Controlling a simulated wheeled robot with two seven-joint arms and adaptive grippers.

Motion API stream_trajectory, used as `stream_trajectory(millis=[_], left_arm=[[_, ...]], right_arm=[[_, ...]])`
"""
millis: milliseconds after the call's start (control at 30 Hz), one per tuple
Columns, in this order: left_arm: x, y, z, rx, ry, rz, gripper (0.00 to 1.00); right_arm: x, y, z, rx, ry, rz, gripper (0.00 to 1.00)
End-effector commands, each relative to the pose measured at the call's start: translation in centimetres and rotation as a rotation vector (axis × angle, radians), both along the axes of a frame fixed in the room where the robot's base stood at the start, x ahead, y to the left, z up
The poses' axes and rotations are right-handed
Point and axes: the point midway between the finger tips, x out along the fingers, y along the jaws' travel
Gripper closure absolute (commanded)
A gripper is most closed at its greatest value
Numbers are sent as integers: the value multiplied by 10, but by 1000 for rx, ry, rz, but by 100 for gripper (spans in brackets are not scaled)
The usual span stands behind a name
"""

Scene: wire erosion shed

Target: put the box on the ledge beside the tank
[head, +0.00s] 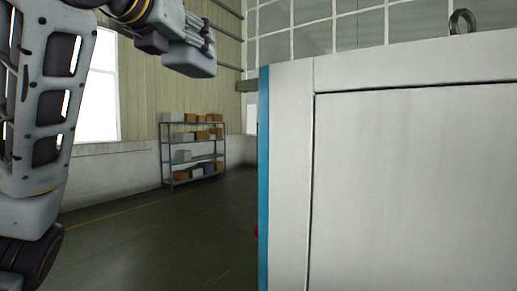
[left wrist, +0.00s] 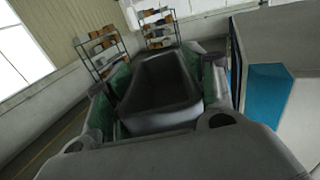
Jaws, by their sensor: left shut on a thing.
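My left gripper (head: 197,58) is raised at the top of the head view, left of the large white machine. In the left wrist view its green-padded fingers (left wrist: 108,112) are shut on a dark grey box (left wrist: 160,85), which looks hollow and lies between them. My right gripper is not in view.
The white machine (head: 415,180) with a blue edge (head: 263,180) fills the right; its blue panel (left wrist: 265,100) shows in the left wrist view. A metal ring (head: 461,21) stands on top. A loaded shelf rack (head: 193,150) stands far back; the floor before it is clear.

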Motion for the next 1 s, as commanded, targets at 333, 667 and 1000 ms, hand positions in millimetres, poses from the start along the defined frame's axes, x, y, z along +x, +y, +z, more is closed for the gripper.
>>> stream_trajectory(millis=[333, 667, 1000], left_arm=[[31, 14, -47, -1, 2, 35, 72], [56, 26, -90, 0, 2, 60, 72], [79, 37, -136, -1, 2, 81, 72]], right_arm=[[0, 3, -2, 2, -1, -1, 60], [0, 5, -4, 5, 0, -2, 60], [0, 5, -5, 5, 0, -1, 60]])
